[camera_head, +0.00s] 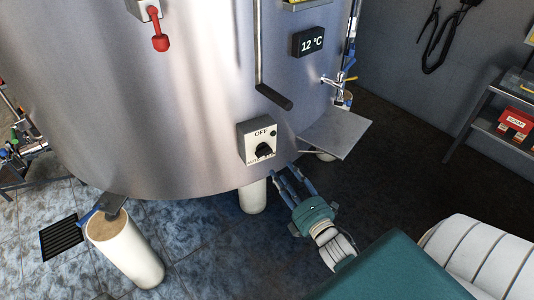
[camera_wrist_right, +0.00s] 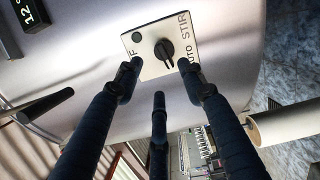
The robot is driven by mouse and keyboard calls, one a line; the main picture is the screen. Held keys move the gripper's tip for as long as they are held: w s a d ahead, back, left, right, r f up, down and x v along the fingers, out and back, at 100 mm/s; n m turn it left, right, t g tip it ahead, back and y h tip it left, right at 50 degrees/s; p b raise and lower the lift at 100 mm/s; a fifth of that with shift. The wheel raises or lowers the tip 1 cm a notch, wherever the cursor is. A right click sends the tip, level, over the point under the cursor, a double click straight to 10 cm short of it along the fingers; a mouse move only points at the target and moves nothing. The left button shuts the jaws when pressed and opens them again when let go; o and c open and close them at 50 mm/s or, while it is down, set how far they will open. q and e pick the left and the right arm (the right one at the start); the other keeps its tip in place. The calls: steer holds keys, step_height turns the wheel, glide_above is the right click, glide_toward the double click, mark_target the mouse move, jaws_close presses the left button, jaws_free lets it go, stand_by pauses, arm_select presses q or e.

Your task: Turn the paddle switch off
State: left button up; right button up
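The paddle switch (camera_head: 258,139) is a pale plate on a dark box low on the steel tank's wall, with a black knob (camera_head: 264,151) and the word OFF above it. In the right wrist view the switch plate (camera_wrist_right: 150,68) also carries STIR and AUTO, and the knob (camera_wrist_right: 165,50) sits near its middle. I cannot tell surely which word the knob points to. My right gripper (camera_head: 284,176) is below and right of the switch. In the wrist view its fingers (camera_wrist_right: 158,78) are spread and empty, apparently short of the knob. My left gripper is not in view.
A steel shelf plate (camera_head: 337,132) juts out right of the switch. A black-gripped lever (camera_head: 274,97) hangs above it, near the 12 °C display (camera_head: 309,41). A red-knobbed lever (camera_head: 160,42) is upper left. A rack is far right.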

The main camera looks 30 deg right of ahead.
mark_target(268, 153)
steer(key=w, duration=0.3)
steer(key=w+d+p, duration=0.1)
steer(key=w, duration=0.5)
steer(key=shift+w+d, duration=0.1)
steer(key=shift+d, duration=0.05)
steer(key=shift+c, duration=0.2)
steer(key=c, duration=0.9)
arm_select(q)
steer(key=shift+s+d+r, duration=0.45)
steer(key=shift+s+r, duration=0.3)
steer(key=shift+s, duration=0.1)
arm_select(e)
jaws_close()
